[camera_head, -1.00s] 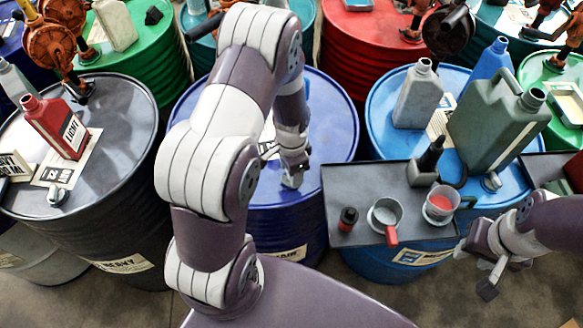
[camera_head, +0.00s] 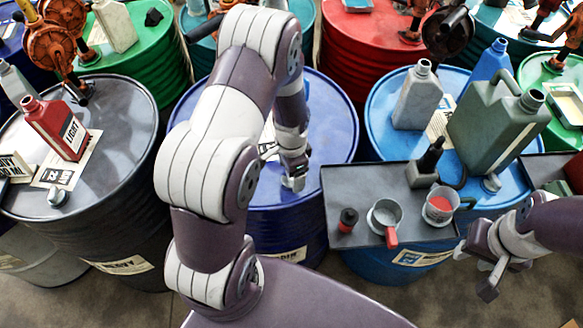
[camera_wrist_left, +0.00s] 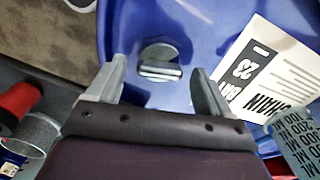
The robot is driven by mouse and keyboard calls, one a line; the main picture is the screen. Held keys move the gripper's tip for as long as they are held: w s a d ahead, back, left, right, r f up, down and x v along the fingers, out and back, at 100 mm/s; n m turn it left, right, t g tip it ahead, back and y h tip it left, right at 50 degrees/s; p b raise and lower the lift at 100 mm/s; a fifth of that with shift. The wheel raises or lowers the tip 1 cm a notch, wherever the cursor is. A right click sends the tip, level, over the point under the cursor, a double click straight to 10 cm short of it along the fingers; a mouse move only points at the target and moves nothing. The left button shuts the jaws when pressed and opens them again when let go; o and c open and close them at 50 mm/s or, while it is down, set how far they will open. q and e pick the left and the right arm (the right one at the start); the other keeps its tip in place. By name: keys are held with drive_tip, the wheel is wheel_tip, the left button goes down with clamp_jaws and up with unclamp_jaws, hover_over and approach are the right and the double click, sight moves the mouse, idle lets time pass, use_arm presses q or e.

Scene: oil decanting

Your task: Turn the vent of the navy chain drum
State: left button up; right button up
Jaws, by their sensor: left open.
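The navy chain drum (camera_head: 335,120) stands in the middle of the head view, partly hidden behind my left arm. Its vent (camera_wrist_left: 160,62), a grey round cap with a raised bar, shows on the blue lid in the left wrist view; in the head view my left gripper hides it. My left gripper (camera_head: 293,184) is low over the near part of the lid. Its two fingers are apart, one on either side of the vent in the picture; I cannot tell whether they touch it. My right gripper (camera_head: 477,271) is open and empty, off to the right.
A paper card (camera_wrist_left: 268,75) lies on the lid beside the vent. A grey tray (camera_head: 350,170) with cups stands right of the drum. A light blue drum (camera_head: 385,110) with jugs is behind it. A dark drum (camera_head: 115,120) with a red bottle (camera_head: 58,130) stands left.

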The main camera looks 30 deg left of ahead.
use_arm(q)
wheel_tip(320, 180, up, 13)
drive_tip(key=b, duration=0.1)
drive_tip(key=shift+f, duration=0.15)
idle(0.3)
drive_tip(key=s+d+r+n+t, duration=0.1)
drive_tip(key=s+d+n, duration=0.4)
drive_tip(key=s+n, duration=0.2)
drive_tip(key=shift+s+r+n, duration=0.2)
drive_tip(key=shift+s+n, duration=0.1)
drive_tip(key=shift+s, duration=0.65)
drive_tip(key=shift+s+d, duration=0.1)
